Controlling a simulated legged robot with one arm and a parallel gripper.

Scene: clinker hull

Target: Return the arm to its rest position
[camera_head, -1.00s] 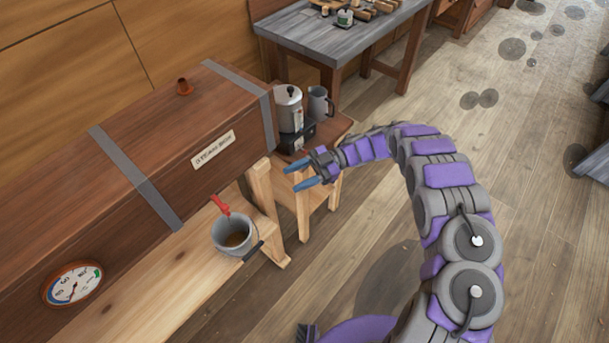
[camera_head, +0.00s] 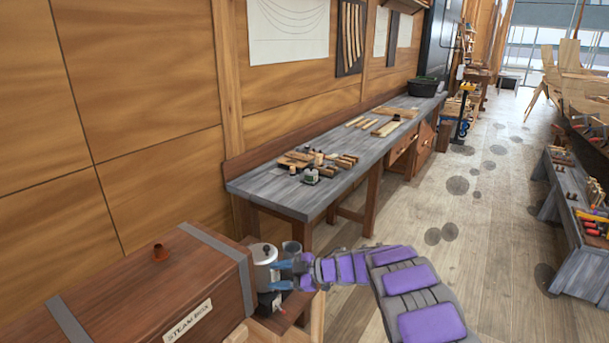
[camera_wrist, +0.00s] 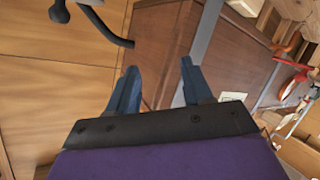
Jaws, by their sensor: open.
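My gripper (camera_head: 283,276) is at the end of my purple and grey arm, low in the middle of the head view. Its two blue fingers are spread and nothing shows between them. In the wrist view the open fingers (camera_wrist: 158,88) point toward the brown steam box (camera_wrist: 234,50). The steam box (camera_head: 130,290) with its label and grey straps fills the lower left of the head view.
A grey mug (camera_head: 291,250) stands beside the pot. A long grey workbench (camera_head: 265,192) with tools and wood pieces runs along the wall. Another low bench (camera_head: 570,215) with tools is at the right. The plank floor (camera_head: 480,235) between them is clear, with dark round patches.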

